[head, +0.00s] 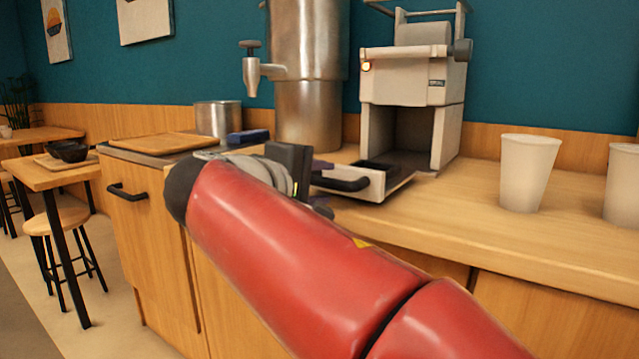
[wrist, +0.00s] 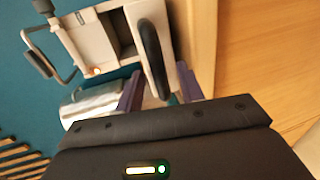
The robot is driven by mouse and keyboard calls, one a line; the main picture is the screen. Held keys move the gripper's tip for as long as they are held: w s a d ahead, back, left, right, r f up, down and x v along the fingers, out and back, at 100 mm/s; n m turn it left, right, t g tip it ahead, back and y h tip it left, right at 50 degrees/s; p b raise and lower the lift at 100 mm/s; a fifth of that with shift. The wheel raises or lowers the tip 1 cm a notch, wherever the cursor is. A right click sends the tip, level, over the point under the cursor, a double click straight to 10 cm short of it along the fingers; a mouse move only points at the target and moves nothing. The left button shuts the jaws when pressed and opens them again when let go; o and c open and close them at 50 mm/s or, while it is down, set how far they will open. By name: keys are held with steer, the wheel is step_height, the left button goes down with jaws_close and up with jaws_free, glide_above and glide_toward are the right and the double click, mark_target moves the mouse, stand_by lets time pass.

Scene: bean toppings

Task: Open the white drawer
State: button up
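The white drawer (head: 399,184) sits low in the white machine (head: 411,80) on the counter. It is pulled partly out, and its dark inside shows. A black bar handle (head: 341,184) is on its front; the handle also shows in the wrist view (wrist: 150,50). My gripper (head: 318,184) is at the handle. In the wrist view, its two purple fingers (wrist: 159,84) are apart, one on each side of the handle's near end, with visible gaps. The gripper looks open. My red arm hides part of the counter front in the head view.
Two white cups (head: 528,172) stand on the wooden counter (head: 460,205) to the right. A steel urn (head: 308,80), a steel pot (head: 218,119) and a wooden board (head: 165,143) are to the left. Bare counter lies between the machine and the cups.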

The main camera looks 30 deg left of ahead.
steer(key=v, duration=0.7)
steer(key=shift+s, duration=0.25)
